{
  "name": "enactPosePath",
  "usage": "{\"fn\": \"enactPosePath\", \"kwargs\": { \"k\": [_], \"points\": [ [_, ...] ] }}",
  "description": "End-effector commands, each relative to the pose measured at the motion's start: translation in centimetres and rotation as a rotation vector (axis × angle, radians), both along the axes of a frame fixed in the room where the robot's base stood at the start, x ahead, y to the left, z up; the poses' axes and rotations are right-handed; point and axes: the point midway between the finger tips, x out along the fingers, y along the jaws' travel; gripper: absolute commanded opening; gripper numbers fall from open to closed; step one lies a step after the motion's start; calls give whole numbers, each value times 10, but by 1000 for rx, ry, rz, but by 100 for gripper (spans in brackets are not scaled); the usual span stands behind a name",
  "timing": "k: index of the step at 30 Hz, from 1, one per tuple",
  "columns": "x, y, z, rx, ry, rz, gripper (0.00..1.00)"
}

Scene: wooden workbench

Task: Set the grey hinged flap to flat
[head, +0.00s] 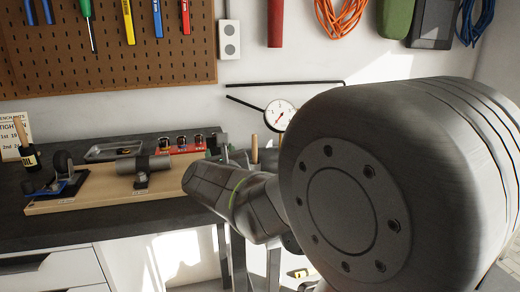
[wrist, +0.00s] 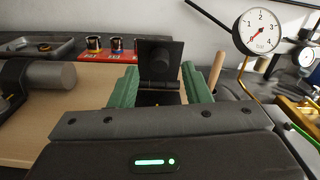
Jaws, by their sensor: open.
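A dark grey square plate (wrist: 160,62) with a round knob on its face stands upright in the wrist view; it looks like the hinged flap, raised. A small brass-coloured part shows at its foot. My gripper (wrist: 158,88) is open, with one green finger on each side of the plate in the picture. Whether the fingers touch it cannot be told. The plate's lower part is hidden behind my gripper's body. In the head view my arm covers much of the right side, and the flap cannot be made out clearly there.
A wooden board (head: 100,196) with a grey cylinder (head: 144,165) on a stand lies on the dark bench. A red rack of small jars (wrist: 97,52) and a metal tray (wrist: 35,48) stand behind. A round dial gauge (wrist: 259,31) and a wooden handle (wrist: 216,66) are at right.

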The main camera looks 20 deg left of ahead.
Motion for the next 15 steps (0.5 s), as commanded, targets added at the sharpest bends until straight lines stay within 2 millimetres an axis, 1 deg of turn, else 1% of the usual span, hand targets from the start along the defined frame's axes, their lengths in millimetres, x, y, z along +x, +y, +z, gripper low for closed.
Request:
{"fn": "enactPosePath", "kwargs": {
  "k": [3,6,10,15],
  "points": [
    [13,8,-1,-2,1,-1,43],
    [20,12,0,-1,0,-1,43],
    [25,15,0,-1,0,0,43],
    [26,15,0,-1,-1,0,43]
  ]
}}
